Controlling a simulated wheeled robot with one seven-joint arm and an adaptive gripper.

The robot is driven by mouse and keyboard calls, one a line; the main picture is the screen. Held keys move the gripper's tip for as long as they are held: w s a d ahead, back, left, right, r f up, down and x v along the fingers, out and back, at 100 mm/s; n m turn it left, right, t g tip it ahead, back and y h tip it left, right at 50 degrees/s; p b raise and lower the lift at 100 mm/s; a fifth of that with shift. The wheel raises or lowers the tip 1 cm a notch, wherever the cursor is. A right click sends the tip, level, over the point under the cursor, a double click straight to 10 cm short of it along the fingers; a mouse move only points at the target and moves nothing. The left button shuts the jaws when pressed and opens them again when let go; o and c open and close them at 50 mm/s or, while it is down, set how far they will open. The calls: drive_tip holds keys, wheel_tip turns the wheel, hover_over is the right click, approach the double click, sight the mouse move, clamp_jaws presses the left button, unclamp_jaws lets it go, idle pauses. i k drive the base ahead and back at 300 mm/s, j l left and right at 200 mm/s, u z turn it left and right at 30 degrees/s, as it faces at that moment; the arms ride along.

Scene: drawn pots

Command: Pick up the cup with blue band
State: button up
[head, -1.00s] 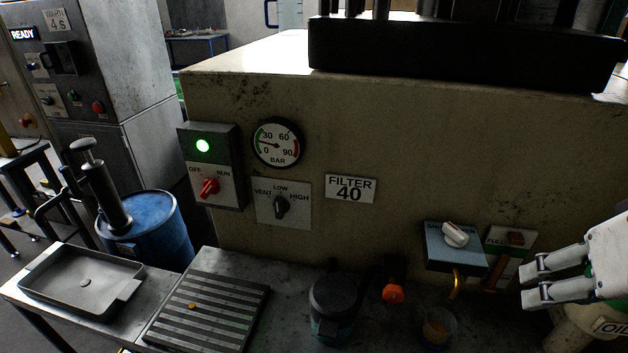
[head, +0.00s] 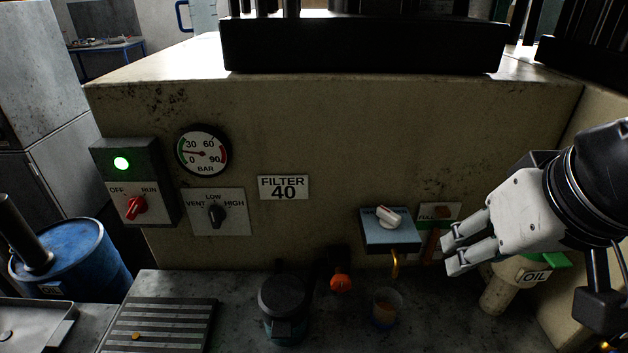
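My gripper (head: 451,250) is up and to the right of the cup, in front of the beige machine. Its two fingers point left with a gap between them, and nothing is between them. The cup is apart from my gripper and dimly lit.
A dark lidded pot (head: 283,300) and an orange knob (head: 341,283) are left of the cup. A blue dispenser box (head: 388,238) sits above it. An oil can (head: 505,285) stands right, partly behind my gripper. A slatted grate (head: 160,325) lies left.

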sight(387, 304)
drive_tip(key=k+j, duration=0.15)
drive_tip(key=j, duration=0.25)
drive_tip(key=k+j, duration=0.15)
drive_tip(key=j, duration=0.25)
drive_tip(key=k+j, duration=0.15)
drive_tip(key=j, duration=0.25)
drive_tip(key=z, duration=0.05)
